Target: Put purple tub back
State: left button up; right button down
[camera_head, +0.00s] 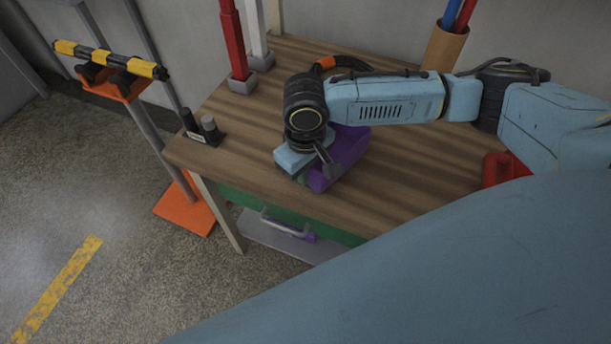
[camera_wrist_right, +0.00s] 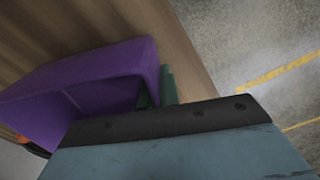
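The purple tub (camera_head: 349,150) is at the near left part of the wooden table (camera_head: 420,185), partly hidden behind my right gripper (camera_head: 318,176). In the right wrist view the tub (camera_wrist_right: 95,78) is large and close, with its open side towards the camera. The dark green fingers of my right gripper (camera_wrist_right: 158,91) are at the tub's wall, seemingly on either side of it. Most of the fingers is hidden by the gripper body, so whether they press on the wall cannot be told. My left gripper is not in view.
A red post (camera_head: 233,45) and a white post (camera_head: 257,30) stand at the back left. A brown cup (camera_head: 443,48) holds coloured sticks. A red object (camera_head: 497,170) lies at the right. A green drawer front (camera_head: 245,203) is below the tabletop. An orange-based stand (camera_head: 186,205) is left.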

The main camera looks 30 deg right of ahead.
jog(key=shift+f, duration=0.7)
jog(key=c, duration=1.6)
grip_release()
jog(key=shift+f, duration=0.15)
jog(key=shift+c, duration=0.2)
